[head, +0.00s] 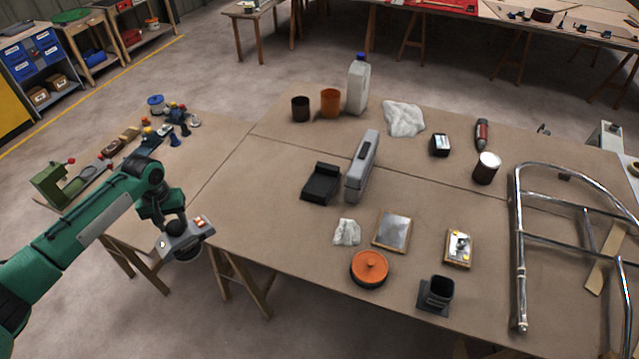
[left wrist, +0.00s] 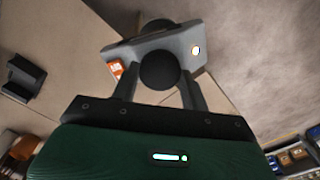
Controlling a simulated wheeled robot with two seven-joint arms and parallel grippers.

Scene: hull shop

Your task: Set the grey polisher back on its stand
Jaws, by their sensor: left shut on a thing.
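The grey polisher (head: 184,243) has a black knob, orange marks and a dark round pad beneath. My left gripper (head: 174,224) is shut on its black knob and holds it near the table's left edge. In the left wrist view the fingers (left wrist: 158,78) close on both sides of the knob, with the polisher's grey body (left wrist: 199,46) beyond. A black stepped stand (head: 321,183) rests on the table to the right, empty on top; it also shows in the left wrist view (left wrist: 24,77). I cannot be sure it is the polisher's stand. My right gripper is not in view.
A tall grey case (head: 362,168) stands right beside the black stand. A white rag (head: 347,232), an orange round tin (head: 369,268) and a black holder (head: 437,293) lie nearer. Cups and a jug (head: 357,88) stand behind. The table's left-middle (head: 248,205) is clear.

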